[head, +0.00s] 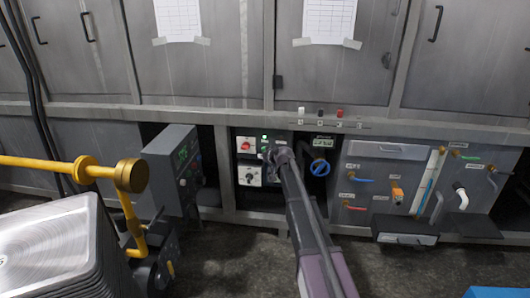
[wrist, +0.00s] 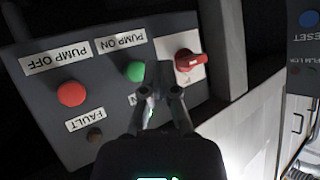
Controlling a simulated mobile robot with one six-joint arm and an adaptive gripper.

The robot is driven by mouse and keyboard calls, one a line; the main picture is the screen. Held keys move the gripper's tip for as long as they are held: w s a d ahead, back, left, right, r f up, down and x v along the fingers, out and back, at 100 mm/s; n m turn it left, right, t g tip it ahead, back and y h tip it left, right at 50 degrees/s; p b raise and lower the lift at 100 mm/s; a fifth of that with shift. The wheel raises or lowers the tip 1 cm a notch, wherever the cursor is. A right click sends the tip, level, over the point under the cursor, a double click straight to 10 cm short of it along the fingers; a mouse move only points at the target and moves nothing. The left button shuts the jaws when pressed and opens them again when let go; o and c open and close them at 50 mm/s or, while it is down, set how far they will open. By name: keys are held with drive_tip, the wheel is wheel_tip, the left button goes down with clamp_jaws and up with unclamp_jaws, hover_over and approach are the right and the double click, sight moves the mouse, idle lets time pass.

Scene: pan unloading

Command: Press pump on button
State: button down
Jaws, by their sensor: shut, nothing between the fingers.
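The green pump on button (wrist: 134,71) sits on a grey panel (wrist: 45,140) in the wrist view, below a PUMP ON label (wrist: 120,40) that appears upside down. My gripper (wrist: 158,72) is shut and empty, with its fingertips just right of the green button, between it and a red rotary switch (wrist: 188,60). I cannot tell whether the tips touch the panel. A red button (wrist: 71,93) under a PUMP OFF label (wrist: 55,57) is further left. In the head view my gripper (head: 272,151) is in front of the panel, hiding the button area.
A grey control box (head: 172,165) juts out left of the panel in the head view. A yellow rail (head: 60,165) and stacked metal trays (head: 50,250) stand at the left. A board with valves and handles (head: 375,195) is at the right.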

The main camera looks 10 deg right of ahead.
drive_tip(key=shift+s+a, duration=0.2)
drive_tip(key=shift+s, duration=0.45)
drive_tip(key=shift+s+a, duration=0.2)
drive_tip(key=shift+s, duration=0.4)
drive_tip(key=s+d+f+m+g+h+p, duration=0.15)
drive_tip(key=s+g+h+p, duration=0.55)
drive_tip(key=s, duration=3.7)
wheel_tip(320, 180, up, 36)
drive_tip(key=g+y+p, duration=0.2)
drive_tip(key=g+p, duration=0.2)
drive_tip(key=p, duration=3.3)
drive_tip(key=shift+w+a+g+y, duration=0.3)
drive_tip(key=shift+w+y, duration=0.05)
drive_tip(key=shift+y, duration=0.05)
